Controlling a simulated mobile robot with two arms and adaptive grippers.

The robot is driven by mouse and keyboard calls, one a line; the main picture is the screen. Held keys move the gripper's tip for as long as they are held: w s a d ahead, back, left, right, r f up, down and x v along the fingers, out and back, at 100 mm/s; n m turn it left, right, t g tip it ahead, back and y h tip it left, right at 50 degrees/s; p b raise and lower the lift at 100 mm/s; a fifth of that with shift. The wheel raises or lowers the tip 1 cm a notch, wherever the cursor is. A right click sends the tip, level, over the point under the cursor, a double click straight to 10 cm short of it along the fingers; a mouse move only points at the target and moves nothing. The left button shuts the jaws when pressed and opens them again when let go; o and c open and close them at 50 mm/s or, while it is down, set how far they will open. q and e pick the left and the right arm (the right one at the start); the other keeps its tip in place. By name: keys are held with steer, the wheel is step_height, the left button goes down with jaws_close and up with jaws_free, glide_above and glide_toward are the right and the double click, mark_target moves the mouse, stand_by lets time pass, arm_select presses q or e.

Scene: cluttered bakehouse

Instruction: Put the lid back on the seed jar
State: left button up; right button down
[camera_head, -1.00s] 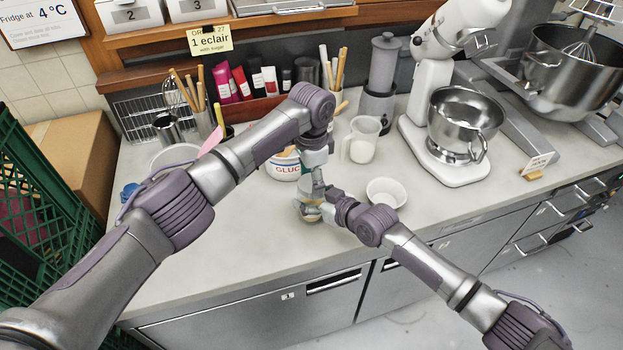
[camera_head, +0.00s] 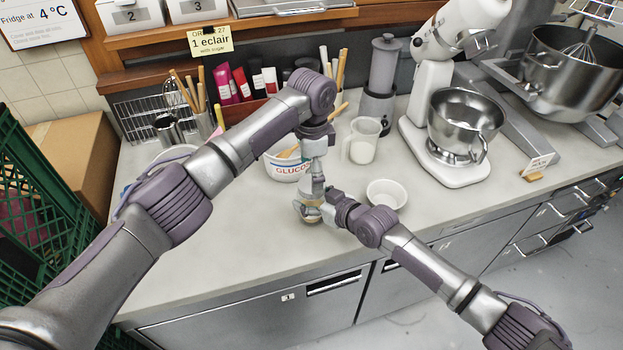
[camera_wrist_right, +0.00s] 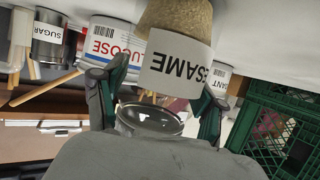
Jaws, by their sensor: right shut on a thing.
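The seed jar (camera_wrist_right: 177,70) has a white SESAME label and brown seeds inside, and appears inverted in the right wrist view. My right gripper (camera_head: 310,211) is shut on the seed jar, with its green-tipped fingers on either side of it in the wrist view (camera_wrist_right: 155,102). A clear glassy oval (camera_wrist_right: 150,118) shows at the jar's top end; I cannot tell whether it is the open mouth or a lid. My left gripper (camera_head: 314,170) points down just above the jar. Its fingertips are too small to tell whether they hold the lid.
A GLUCOSE tub (camera_head: 288,171) stands close behind the jar, and a white bowl (camera_head: 386,194) to its right. A measuring jug (camera_head: 363,140) and a stand mixer (camera_head: 450,150) stand further back. The counter's front left is clear. A green crate (camera_head: 40,215) is at far left.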

arm_select(q)
step_height(320, 180, up, 9)
stand_by(0.3)
arm_select(e)
jaws_free()
steer(key=v, duration=1.2)
arm_select(q)
steer(key=shift+f, duration=0.1)
arm_select(e)
steer(key=shift+f, duration=0.1)
